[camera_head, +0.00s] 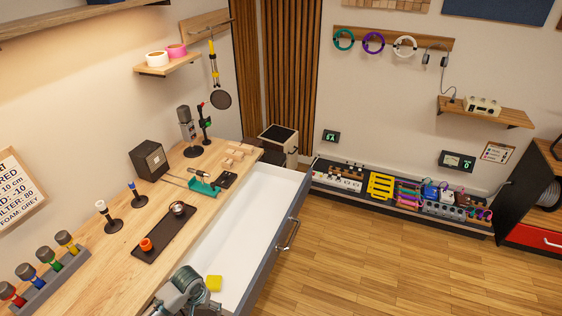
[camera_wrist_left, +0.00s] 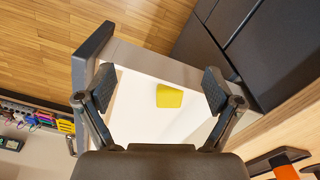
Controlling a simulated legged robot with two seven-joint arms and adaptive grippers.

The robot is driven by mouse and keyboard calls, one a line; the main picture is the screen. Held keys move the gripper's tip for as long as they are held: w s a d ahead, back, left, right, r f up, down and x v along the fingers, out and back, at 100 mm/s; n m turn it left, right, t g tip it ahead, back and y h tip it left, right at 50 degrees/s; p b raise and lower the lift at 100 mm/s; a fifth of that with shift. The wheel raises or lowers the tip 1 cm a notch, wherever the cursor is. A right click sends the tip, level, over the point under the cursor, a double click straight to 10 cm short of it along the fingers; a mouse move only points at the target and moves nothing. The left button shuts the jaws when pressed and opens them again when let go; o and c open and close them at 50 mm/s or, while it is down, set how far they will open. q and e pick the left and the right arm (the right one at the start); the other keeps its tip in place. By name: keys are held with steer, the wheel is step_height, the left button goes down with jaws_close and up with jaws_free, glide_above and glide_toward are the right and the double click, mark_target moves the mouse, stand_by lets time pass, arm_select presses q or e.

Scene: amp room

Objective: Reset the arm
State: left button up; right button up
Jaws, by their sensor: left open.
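My left gripper (camera_head: 186,287) is at the bottom of the head view, above the near end of an open drawer. In the left wrist view its two fingers (camera_wrist_left: 160,92) are spread apart with nothing between the pads. A yellow block (camera_head: 214,283) lies on the white floor of the drawer (camera_head: 250,218). The wrist view shows the yellow block (camera_wrist_left: 169,97) beyond the fingertips, apart from them. My right gripper is in neither view.
The wooden desk (camera_head: 125,258) runs along the left, with a dark tray (camera_head: 165,234), microphones and a black speaker box (camera_head: 149,160) on it. The drawer front with its handle (camera_head: 289,236) juts out over the floor. The wooden floor (camera_head: 400,265) to the right is clear.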

arm_select(q)
steer(key=s+d+f+m+t+h, duration=0.2)
steer(key=s+d+f, duration=0.1)
steer(key=s+d, duration=0.65)
steer(key=s+a+r+t+y, duration=0.1)
steer(key=s+a+r+y, duration=0.1)
steer(key=s+a, duration=0.7)
step_height(320, 180, down, 25)
steer(key=s+d+b, duration=0.1)
steer(key=d, duration=0.2)
steer(key=s+a+f+g, duration=0.1)
steer(key=s+f, duration=0.8)
steer(key=s+a+f+g+b, duration=0.1)
steer(key=s+a+f, duration=0.1)
steer(key=s+f, duration=0.8)
steer(key=shift+a+f, duration=0.3)
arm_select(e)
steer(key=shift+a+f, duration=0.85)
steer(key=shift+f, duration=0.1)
